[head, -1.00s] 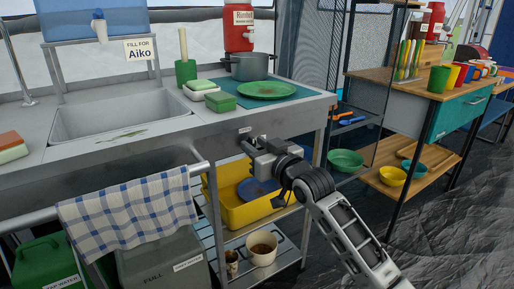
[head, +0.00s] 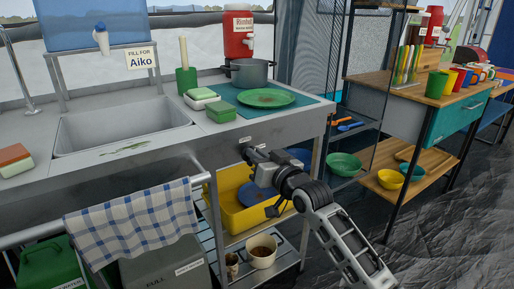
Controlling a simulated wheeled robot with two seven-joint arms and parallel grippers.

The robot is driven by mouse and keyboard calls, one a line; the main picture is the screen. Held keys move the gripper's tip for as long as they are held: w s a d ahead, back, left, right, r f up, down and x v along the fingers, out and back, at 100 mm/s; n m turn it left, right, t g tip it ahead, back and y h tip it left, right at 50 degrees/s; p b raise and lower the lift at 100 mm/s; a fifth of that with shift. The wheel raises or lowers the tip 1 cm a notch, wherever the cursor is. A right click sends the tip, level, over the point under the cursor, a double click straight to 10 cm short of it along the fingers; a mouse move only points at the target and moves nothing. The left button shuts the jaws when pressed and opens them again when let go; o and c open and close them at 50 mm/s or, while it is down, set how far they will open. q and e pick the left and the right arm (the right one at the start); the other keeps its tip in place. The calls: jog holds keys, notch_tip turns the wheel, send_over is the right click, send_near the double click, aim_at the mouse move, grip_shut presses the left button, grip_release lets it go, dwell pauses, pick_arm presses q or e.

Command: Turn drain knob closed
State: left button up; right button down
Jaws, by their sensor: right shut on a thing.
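My right gripper (head: 248,153) reaches up from the lower right to the front panel of the metal sink counter (head: 300,128). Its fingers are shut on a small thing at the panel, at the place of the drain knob. The knob is hidden by the fingers, so its angle cannot be read. A small dark fitting or plate (head: 244,140) shows on the panel just above the fingertips. The sink basin (head: 125,125) is to the upper left, with a greenish smear on its front rim. My left gripper is not in view.
A checked towel (head: 135,222) hangs on a rail left of my arm. A green plate (head: 266,97) and a pot (head: 249,71) stand on the counter. Open floor lies at the right.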

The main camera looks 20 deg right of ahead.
pick_arm(q)
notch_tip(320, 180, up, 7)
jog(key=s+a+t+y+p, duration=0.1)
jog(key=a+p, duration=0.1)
jog(key=p, duration=0.3)
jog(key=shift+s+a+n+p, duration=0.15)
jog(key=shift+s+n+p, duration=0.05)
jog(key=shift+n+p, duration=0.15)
pick_arm(e)
jog(key=shift+w+d+f+m, duration=0.1)
jog(key=shift+d+f+m, duration=0.1)
jog(key=shift+m, duration=2.35)
jog(key=shift+s+d+f+m, duration=0.15)
jog(key=shift+f+m, duration=0.1)
jog(key=shift+m, duration=2.25)
jog(key=shift+w+d+f+m, duration=0.15)
jog(key=shift+d+f+m, duration=0.05)
jog(key=shift+m, duration=2.35)
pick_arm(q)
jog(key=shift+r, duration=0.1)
pick_arm(e)
jog(key=c, duration=1.5)
grip_release()
